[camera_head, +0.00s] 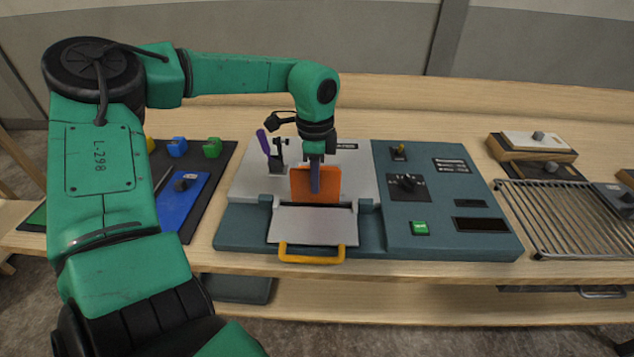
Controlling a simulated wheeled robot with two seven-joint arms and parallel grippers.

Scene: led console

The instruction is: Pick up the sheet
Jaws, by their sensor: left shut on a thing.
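An orange sheet (329,186) stands upright near the middle of the console, behind the silver flap (313,225). My left gripper (315,186) reaches down to it from above, with its fingers in front of the sheet's upper middle. It is shut on the orange sheet. The sheet's lower edge is close to the back of the flap; I cannot tell whether it touches the console. My right gripper does not show.
The teal console (460,235) has a dial (406,183), a green button (419,228) and a yellow handle (311,258). A purple-handled lever (264,143) stands left of the sheet. A blue plate (187,200) lies on the dark mat at left. A metal rack (570,220) is at right.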

